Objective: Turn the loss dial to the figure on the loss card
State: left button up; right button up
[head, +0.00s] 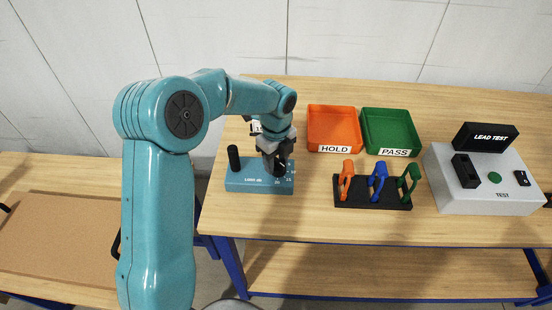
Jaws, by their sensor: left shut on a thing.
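The loss dial box (245,182) is a teal block on the near left of the table, with white figures and a "LOSS dB" label on its front. A black post stands at its left end. My left gripper (277,163) points down over the right part of the box and is shut on the dark dial knob there. The gripper hides most of the knob, and I cannot read its setting. A small white piece (256,127) shows behind the gripper; I cannot tell whether it is the loss card. My right gripper is not in view.
An orange HOLD tray (334,112) and a green PASS tray (387,115) stand at the back. A black rack (372,204) holds orange, blue and green clamp-like tools. A grey LEAD TEST unit (480,190) is at the right. Bare wood lies between them.

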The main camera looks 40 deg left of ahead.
aim_at(276, 160)
pick_arm(q)
jog(key=shift+s+f, duration=0.15)
dwell(0.3)
jog(key=o, duration=1)
notch_tip(276, 160, up, 16)
jog(key=shift+r, duration=0.2)
